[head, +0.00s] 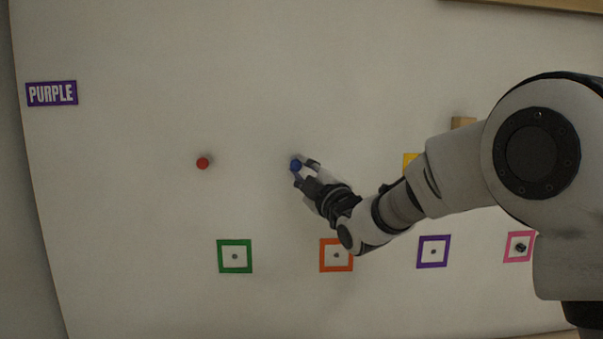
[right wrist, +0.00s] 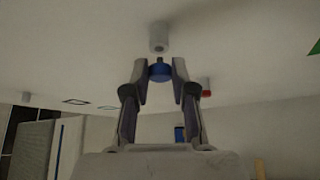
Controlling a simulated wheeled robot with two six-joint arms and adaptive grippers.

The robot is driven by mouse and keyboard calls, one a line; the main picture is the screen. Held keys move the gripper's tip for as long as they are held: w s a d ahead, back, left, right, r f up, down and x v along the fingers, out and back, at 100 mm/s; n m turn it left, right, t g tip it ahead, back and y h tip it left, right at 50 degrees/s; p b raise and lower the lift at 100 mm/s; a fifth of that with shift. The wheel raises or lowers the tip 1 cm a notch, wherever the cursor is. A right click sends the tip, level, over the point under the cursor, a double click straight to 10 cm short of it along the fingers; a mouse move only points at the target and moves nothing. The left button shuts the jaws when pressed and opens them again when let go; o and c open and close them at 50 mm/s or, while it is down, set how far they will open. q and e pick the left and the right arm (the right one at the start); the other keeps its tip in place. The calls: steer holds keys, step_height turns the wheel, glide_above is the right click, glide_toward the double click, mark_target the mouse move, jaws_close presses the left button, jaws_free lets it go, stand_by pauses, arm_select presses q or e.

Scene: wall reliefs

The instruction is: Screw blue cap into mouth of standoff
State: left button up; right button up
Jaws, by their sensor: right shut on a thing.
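My right gripper (head: 303,173) is shut on the blue cap (head: 295,164) in front of the pale wall panel. In the right wrist view the blue cap (right wrist: 160,73) sits between the two fingertips (right wrist: 160,82), with a small dark stud pointing at the panel. A pale cylindrical standoff (right wrist: 159,38) with a dark mouth sticks out from the panel just ahead of the stud. A narrow gap seems to show between stud and mouth. In the head view the cap hides this standoff. My left gripper is not in view.
A red cap (head: 202,163) is on the panel to the left. Green (head: 234,242), orange (head: 322,256), purple (head: 433,237) and pink (head: 508,247) square frames line the lower panel. A PURPLE sign (head: 52,93) is at upper left.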

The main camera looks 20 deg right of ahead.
stand_by(0.5)
steer(key=shift+b, duration=0.3)
steer(key=shift+w+d+r, duration=0.1)
steer(key=shift+w, duration=0.05)
steer(key=shift+w+d, duration=0.1)
steer(key=shift+w, duration=0.25)
steer(key=shift+w, duration=0.2)
steer(key=o, duration=0.9)
